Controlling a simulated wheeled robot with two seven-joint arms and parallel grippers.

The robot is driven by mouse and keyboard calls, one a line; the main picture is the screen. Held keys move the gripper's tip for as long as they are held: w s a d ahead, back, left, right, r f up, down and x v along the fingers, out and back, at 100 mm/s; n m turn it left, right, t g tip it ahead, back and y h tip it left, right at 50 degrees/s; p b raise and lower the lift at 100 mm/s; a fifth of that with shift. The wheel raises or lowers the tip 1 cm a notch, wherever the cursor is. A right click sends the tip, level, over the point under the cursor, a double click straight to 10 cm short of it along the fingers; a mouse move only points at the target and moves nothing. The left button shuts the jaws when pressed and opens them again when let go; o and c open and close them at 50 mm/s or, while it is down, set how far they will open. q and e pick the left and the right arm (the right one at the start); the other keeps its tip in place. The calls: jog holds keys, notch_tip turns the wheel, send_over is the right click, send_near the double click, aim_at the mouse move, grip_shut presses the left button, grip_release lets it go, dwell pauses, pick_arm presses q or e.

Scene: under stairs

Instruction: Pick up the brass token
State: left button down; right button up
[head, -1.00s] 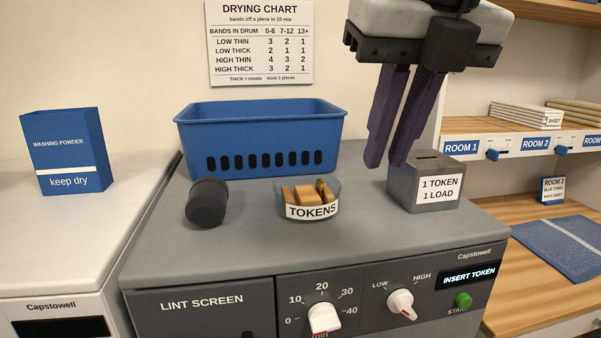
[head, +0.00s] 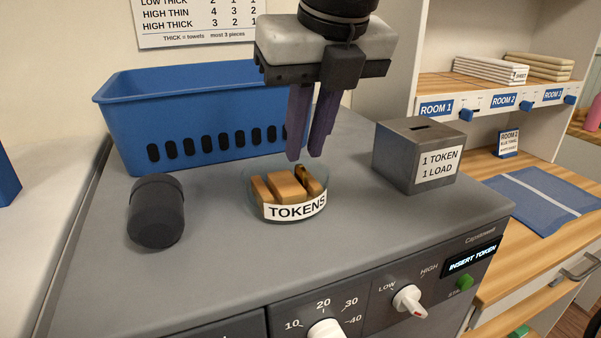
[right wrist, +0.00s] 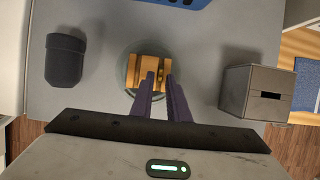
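Brass tokens (head: 291,188) lie in a clear round dish labelled TOKENS (head: 294,210) on top of the grey dryer. Several brass-coloured pieces fill the dish; one at its right side leans upright against the others. They also show in the right wrist view (right wrist: 147,70). My right gripper (head: 306,157) points down just above the right back part of the dish. Its two purple fingers are a little apart with nothing seen between them. In the right wrist view its fingertips overlap the near right edge of the tokens. My left gripper is in neither view.
A grey token box (head: 399,163) with a top slot stands right of the dish. A dark cup (head: 156,215) stands to the left. A blue basket (head: 126,118) is behind. The dryer top (head: 215,235) is clear between dish and cup.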

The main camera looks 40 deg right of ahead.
aim_at(301, 165)
jog(key=x, duration=0.2)
jog(key=shift+w+d+f, duration=0.1)
jog(key=shift+f, duration=0.3)
jog(key=shift+w+f, duration=0.2)
jog(key=shift+f, duration=0.15)
grip_shut()
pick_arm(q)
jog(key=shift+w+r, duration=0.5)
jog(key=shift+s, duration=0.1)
pick_arm(e)
jog(key=shift+r, duration=0.1)
